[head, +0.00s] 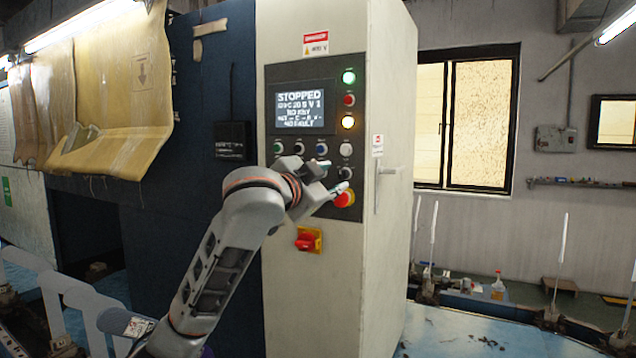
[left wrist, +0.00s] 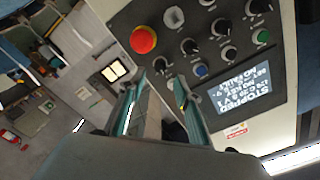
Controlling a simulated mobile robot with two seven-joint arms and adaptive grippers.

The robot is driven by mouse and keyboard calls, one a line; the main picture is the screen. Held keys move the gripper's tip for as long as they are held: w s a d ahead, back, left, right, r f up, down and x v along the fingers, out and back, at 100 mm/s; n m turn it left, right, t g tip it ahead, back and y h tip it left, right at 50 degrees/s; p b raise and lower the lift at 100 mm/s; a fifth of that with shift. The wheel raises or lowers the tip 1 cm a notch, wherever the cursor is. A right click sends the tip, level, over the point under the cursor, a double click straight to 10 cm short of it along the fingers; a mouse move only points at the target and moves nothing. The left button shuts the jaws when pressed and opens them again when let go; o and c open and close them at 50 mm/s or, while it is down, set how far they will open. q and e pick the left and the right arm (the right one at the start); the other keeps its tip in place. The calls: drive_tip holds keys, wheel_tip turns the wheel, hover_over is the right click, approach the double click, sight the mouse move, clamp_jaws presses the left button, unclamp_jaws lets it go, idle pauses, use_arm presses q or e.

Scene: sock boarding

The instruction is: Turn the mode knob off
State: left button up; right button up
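The control panel (head: 262,133) is on the front of a pale cabinet and has several knobs and buttons below its screen. My left gripper (head: 335,176) is open in front of the panel's lower right part. In the left wrist view, a black knob (left wrist: 161,64) lies just ahead of the two fingertips (left wrist: 156,88), between them in the picture. I cannot tell whether a finger touches it. This knob also shows by the fingertips in the head view (head: 346,173). The knob labels are too small to read, so I cannot tell which is the mode knob. My right gripper is out of view.
A red emergency button (head: 345,199) sits just below the fingers; it shows in the left wrist view (left wrist: 143,40). Other black knobs (left wrist: 189,46) and a blue button (left wrist: 200,70) are close by. The screen (head: 298,107) reads STOPPED. A red switch (head: 306,241) is lower down.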

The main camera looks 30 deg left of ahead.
use_arm(q)
drive_tip(key=s, duration=0.7)
drive_tip(key=shift+d, duration=0.2)
